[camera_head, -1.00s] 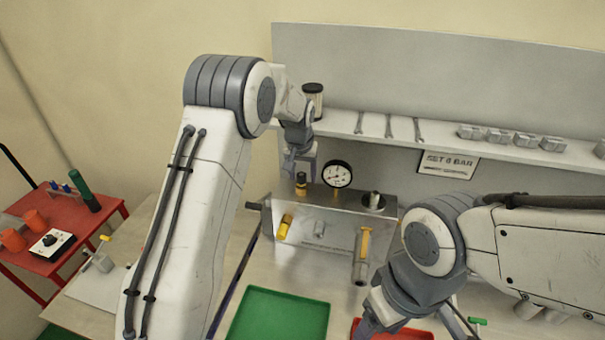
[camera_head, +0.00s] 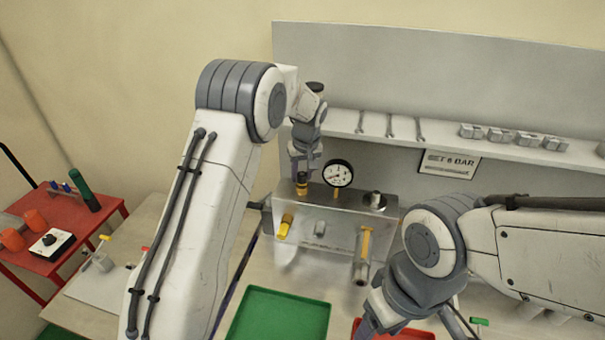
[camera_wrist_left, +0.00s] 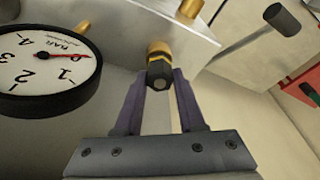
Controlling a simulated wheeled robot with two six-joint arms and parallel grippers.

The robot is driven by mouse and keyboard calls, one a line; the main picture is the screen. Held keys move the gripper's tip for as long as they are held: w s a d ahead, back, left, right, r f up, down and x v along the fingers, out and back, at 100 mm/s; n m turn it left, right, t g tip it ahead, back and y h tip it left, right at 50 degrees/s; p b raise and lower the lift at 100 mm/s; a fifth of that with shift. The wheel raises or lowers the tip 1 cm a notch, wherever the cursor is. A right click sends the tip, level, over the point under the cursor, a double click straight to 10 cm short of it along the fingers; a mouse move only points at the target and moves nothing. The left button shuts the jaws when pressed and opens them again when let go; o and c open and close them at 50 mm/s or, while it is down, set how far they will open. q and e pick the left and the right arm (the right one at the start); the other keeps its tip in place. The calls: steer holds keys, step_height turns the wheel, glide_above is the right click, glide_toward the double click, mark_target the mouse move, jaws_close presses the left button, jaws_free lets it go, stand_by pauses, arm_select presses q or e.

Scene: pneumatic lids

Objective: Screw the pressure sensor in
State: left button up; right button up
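The pressure sensor (camera_head: 302,181), a small brass body with a dark cap, stands upright on top of the metal block (camera_head: 325,227), left of the dial gauge (camera_head: 339,174). In the left wrist view, the sensor (camera_wrist_left: 159,66) fills the gap between the fingertips. My left gripper (camera_head: 302,170) comes down from above with one finger on each side of the sensor and looks shut on it. The sensor's lower end and thread are hidden. My right gripper (camera_head: 368,327) is low at the bottom edge, with its fingertips mostly out of view.
Yellow fittings (camera_head: 285,226) stick out of the block's front. A shelf (camera_head: 455,142) with wrenches and metal blocks runs behind. A green tray (camera_head: 278,318) lies in front. A red cart (camera_head: 55,232) stands at the left.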

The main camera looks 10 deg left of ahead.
arm_select(q)
jaws_close()
steer(key=m, duration=0.2)
steer(key=m+h+p, duration=0.1)
steer(key=m, duration=0.1)
steer(key=shift+w+d+r+t, duration=0.1)
steer(key=shift+r+t, duration=0.05)
steer(key=shift+t, duration=0.15)
steer(key=shift+m+h+p, duration=0.3)
steer(key=shift+m+p, duration=0.1)
steer(key=shift+m, duration=0.7)
steer(key=shift+d+m, duration=0.15)
steer(key=shift+m, duration=0.75)
steer(key=m, duration=0.2)
steer(key=m+h+b, duration=0.1)
steer(key=m, duration=0.2)
steer(key=shift+f+m+g+h, duration=0.25)
steer(key=shift+m+g+h, duration=0.15)
steer(key=shift+d+r+m+b, duration=0.1)
steer(key=shift+m+b, duration=0.25)
steer(key=shift+m, duration=0.75)
